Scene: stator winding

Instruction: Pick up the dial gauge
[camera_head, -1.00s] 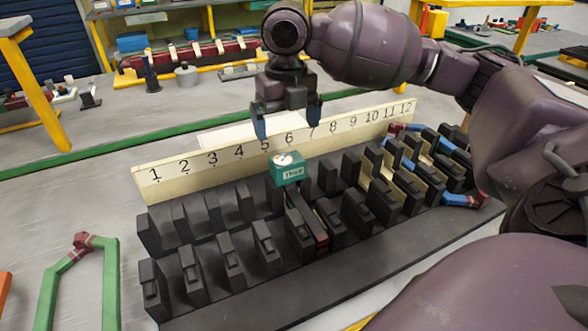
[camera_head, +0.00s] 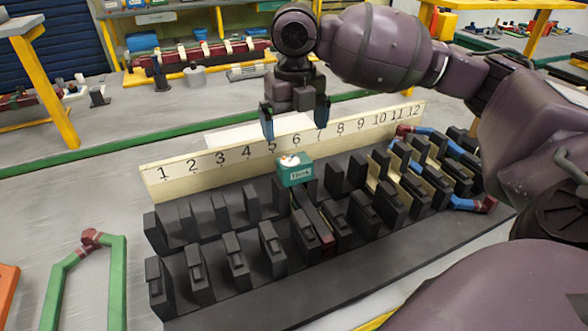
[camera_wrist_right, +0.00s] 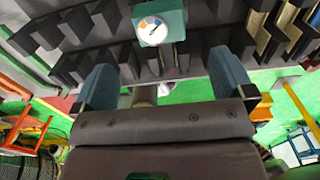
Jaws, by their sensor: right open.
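The dial gauge (camera_head: 294,170) is a small teal block with a white dial on top. It sits among the black slotted blocks, just in front of the numbered board near 5 and 6. My right gripper (camera_head: 296,128) is open and empty, pointing down above and slightly behind the gauge, apart from it. In the right wrist view the gauge (camera_wrist_right: 158,24) shows its white dial at the top middle, beyond the two blue-grey fingertips (camera_wrist_right: 158,85). My left gripper is not in view.
The black stator fixture (camera_head: 350,275) has rows of upright blocks around the gauge. The numbered board (camera_head: 225,165) stands behind it. Blue and red coils (camera_head: 465,160) lie in the right slots. A green coil (camera_head: 90,265) lies at left on the grey table.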

